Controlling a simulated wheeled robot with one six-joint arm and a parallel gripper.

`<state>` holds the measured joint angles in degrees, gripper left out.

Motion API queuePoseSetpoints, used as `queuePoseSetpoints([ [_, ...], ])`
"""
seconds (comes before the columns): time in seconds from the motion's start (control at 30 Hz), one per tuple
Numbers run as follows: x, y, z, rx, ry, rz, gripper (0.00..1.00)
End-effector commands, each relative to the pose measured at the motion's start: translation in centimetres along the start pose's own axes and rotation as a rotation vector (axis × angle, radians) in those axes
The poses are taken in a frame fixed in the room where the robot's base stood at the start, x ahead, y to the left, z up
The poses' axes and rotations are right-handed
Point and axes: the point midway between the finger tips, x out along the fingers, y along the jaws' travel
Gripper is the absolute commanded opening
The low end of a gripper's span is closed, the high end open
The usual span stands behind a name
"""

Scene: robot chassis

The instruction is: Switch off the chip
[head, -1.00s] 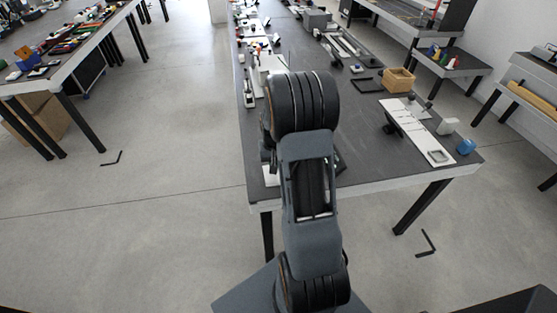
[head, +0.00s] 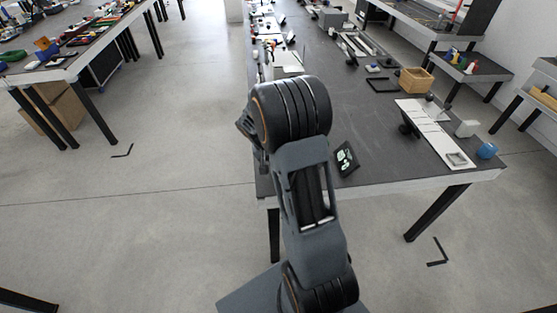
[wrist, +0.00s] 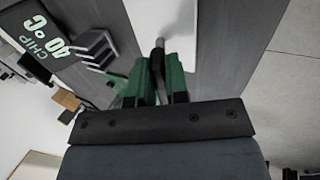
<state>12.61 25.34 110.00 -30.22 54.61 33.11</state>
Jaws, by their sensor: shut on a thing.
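The handle stands in front of a white plate (wrist: 184,20) on the dark table. What the handle belongs to is mostly hidden by the fingers. A black display (wrist: 38,48) at the left of the wrist view reads "CHIP 40 °C". A small tilted black display also shows in the head view (head: 345,158), just right of my arm, its text too small to read. My gripper is hidden behind my arm in the head view.
The dark table (head: 345,100) carries a wooden box (head: 415,80), a white board (head: 437,134), a white block (head: 467,128) and a blue object (head: 487,150) at right. More equipment lines its far left edge.

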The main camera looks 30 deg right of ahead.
Motion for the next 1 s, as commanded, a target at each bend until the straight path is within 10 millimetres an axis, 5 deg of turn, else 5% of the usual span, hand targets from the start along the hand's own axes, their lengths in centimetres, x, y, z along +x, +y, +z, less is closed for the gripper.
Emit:
queuePoseSetpoints([
  [0.27, 0.1, -0.1, 0.1, -0.001, -0.005, 0.000, 0.00],
  [0.3, 0.1, -0.1, 0.1, -0.001, -0.005, 0.000, 0.18],
  [0.53, 0.1, 0.0, 0.1, -0.001, -0.003, 0.000, 0.40],
  [0.83, -0.3, 0.0, 0.0, -0.001, -0.001, -0.001, 0.40],
  [1.0, -2.5, 0.0, 0.0, -0.001, 0.003, -0.001, 0.40],
])
